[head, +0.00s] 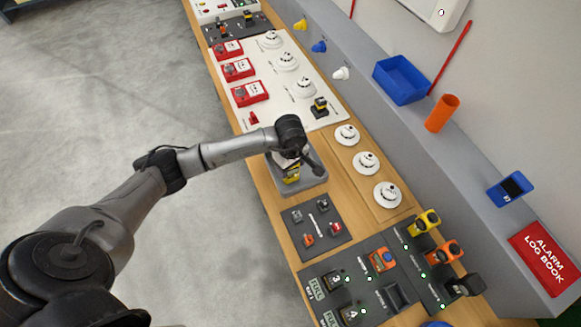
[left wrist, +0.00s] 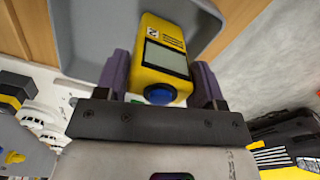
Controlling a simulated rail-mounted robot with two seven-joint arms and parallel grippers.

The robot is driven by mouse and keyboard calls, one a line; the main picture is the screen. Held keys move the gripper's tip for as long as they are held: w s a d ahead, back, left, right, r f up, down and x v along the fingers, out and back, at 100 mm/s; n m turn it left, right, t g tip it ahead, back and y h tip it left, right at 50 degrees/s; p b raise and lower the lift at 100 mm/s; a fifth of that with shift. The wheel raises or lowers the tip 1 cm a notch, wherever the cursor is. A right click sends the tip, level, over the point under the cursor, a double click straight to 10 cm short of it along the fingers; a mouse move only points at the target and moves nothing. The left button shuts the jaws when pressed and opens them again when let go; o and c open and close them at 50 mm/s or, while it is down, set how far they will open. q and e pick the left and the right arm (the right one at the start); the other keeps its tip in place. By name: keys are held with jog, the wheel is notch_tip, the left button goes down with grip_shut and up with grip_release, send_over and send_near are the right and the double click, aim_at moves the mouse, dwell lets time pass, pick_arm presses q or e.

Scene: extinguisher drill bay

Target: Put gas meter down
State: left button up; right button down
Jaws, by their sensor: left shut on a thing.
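The gas meter (left wrist: 166,62) is yellow with a grey screen, a blue button and a label with a 2. In the left wrist view it sits between the purple fingers of my left gripper (left wrist: 160,80), which is shut on it. In the head view the meter (head: 291,174) shows as a small yellow patch under my left gripper (head: 293,163), over a grey tray (head: 316,184). The tray also shows behind the meter in the left wrist view (left wrist: 88,30). I cannot tell whether the meter touches the tray. My right gripper is not in view.
Nearer me, a dark mat (head: 318,226) holds small parts, and a dark board (head: 411,262) holds yellow, orange and black devices. White detectors (head: 365,162) stand right of the tray. A white panel (head: 268,75) with red call points lies beyond. A blue bin (head: 401,80) is on the ledge.

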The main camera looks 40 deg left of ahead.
pick_arm(q)
jog(key=shift+f, duration=0.1)
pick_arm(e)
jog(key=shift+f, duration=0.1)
pick_arm(q)
jog(key=shift+f, duration=0.1)
jog(key=shift+f, duration=0.15)
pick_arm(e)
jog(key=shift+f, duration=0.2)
pick_arm(q)
jog(key=o, duration=1)
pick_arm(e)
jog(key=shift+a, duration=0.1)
pick_arm(q)
jog(key=shift+r+p, duration=0.35)
jog(key=shift+r, duration=0.2)
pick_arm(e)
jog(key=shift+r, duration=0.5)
pick_arm(q)
notch_tip(320, 180, up, 11)
jog(key=p, duration=0.6)
jog(key=shift+r, duration=0.15)
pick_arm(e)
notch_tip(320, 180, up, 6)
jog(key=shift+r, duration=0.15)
